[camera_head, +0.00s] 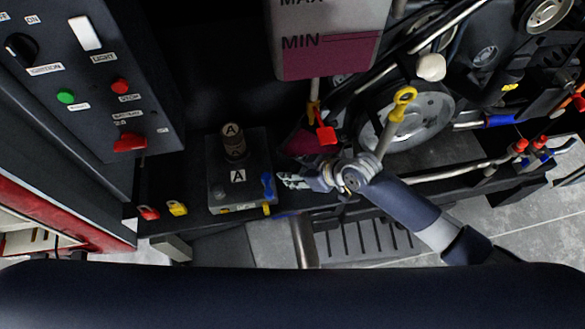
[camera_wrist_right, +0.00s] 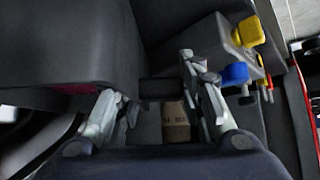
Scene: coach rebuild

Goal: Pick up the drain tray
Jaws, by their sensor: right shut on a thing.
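The drain tray (camera_head: 288,158) seems to be the dark shape under the reservoir, with magenta liquid (camera_head: 308,142) showing in it; its edges blend into the black bay. My right gripper (camera_head: 290,180) is at its front left part, shut on it, though the contact is hard to see. In the right wrist view the two fingers (camera_wrist_right: 158,105) stand apart, with dark material around the left one and a small patch of magenta (camera_wrist_right: 75,88) beside it. My left gripper is not in view.
The reservoir (camera_head: 328,50) hangs above. A red clip (camera_head: 326,135), pulleys and belts crowd the right.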

